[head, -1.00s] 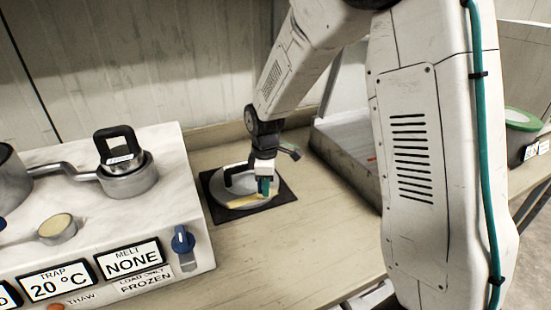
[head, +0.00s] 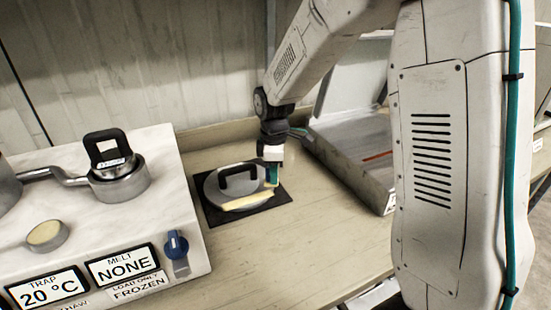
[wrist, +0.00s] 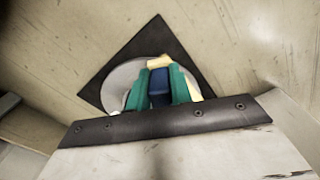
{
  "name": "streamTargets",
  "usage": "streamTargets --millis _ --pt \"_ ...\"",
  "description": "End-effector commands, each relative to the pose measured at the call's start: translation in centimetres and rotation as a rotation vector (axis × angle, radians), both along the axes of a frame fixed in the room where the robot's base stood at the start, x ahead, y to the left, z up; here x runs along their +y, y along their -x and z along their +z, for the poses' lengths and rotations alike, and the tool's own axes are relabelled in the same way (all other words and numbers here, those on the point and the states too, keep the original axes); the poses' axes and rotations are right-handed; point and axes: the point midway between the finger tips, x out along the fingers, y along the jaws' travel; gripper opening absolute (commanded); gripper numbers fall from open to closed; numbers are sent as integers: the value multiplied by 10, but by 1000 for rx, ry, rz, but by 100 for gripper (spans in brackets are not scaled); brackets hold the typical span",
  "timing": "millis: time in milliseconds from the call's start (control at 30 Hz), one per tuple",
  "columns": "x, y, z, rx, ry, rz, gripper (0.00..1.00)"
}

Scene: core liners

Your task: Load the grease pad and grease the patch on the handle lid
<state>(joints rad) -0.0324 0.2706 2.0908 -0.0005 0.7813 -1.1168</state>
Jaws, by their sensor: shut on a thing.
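The round grey handle lid (head: 212,190) lies on a black square mat (head: 283,212), its black handle (head: 238,171) upright. A pale yellow patch (head: 247,201) runs along its near edge. My gripper (head: 271,177) points down at the lid's right edge, by the patch's right end. In the wrist view, its green fingers (wrist: 160,90) are shut on a blue piece (wrist: 160,88), seemingly the grease pad. Yellow shows beyond the fingers and at their right. The pad's underside is hidden, so I cannot tell whether it touches the patch.
A marble block (head: 178,150) at left carries a round tin with yellowish content (head: 47,233), a metal pot with a black-handled lid (head: 120,178), a blue knob (head: 176,243) and display panels. A grey tray-like unit (head: 350,150) stands right of the mat. The front bench is clear.

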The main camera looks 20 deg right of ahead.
Motion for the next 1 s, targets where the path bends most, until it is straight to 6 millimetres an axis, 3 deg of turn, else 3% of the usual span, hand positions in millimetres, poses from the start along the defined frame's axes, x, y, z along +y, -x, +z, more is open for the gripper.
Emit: streamTargets --millis 500,1000 --pt "4 -1 43 -2 0 6 0" --pt "4 0 44 -1 0 6 0"
